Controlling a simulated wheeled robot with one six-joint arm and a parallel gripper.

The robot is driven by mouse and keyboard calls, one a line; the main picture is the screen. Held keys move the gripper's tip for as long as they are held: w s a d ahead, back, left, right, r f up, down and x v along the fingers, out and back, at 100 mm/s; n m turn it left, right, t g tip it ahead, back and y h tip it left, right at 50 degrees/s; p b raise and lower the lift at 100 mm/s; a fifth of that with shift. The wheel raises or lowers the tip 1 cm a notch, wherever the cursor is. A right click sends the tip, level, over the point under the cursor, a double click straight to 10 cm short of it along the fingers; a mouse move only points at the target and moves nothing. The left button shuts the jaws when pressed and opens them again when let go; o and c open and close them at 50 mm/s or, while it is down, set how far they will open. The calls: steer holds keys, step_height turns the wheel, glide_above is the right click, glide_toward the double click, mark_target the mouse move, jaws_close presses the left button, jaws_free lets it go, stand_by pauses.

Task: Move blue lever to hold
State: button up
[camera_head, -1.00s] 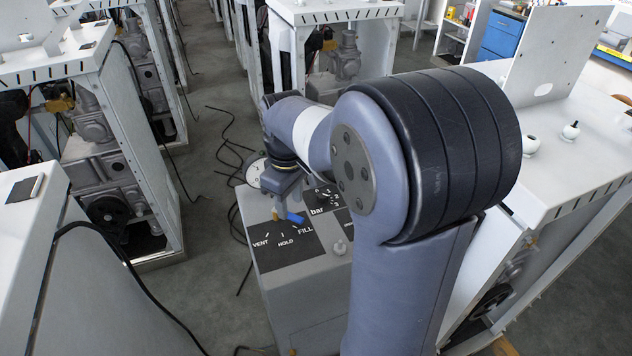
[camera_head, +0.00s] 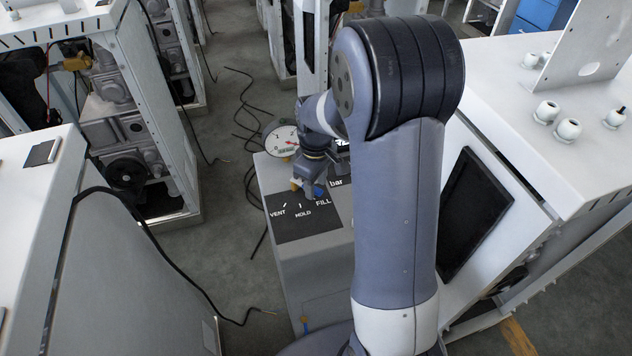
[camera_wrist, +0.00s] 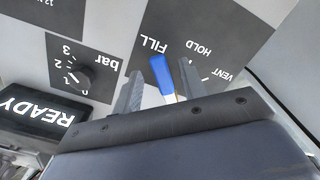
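The blue lever (camera_wrist: 161,74) lies between the two fingers of my gripper (camera_wrist: 160,69) in the wrist view. It points at the FILL label on the dark VENT, HOLD, FILL panel (camera_wrist: 205,25). The fingers stand apart, with a clear gap on the left of the lever. The right finger is close beside it; whether it touches I cannot tell. In the head view, the blue lever (camera_head: 319,191) shows just beside my gripper (camera_head: 308,186), at the FILL side of the dark panel (camera_head: 292,228). The lever's base is mostly hidden by my gripper.
A bar knob (camera_wrist: 70,75) and a READY screen (camera_wrist: 38,110) are left in the wrist view. A round gauge (camera_head: 282,140) stands behind the panel. White cabinets (camera_head: 540,120) flank the dispenser, and a black cable (camera_head: 170,265) hangs at the left.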

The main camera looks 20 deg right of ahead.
steer(key=shift+f, duration=0.2)
steer(key=shift+c, duration=0.2)
jaws_close()
stand_by(0.4)
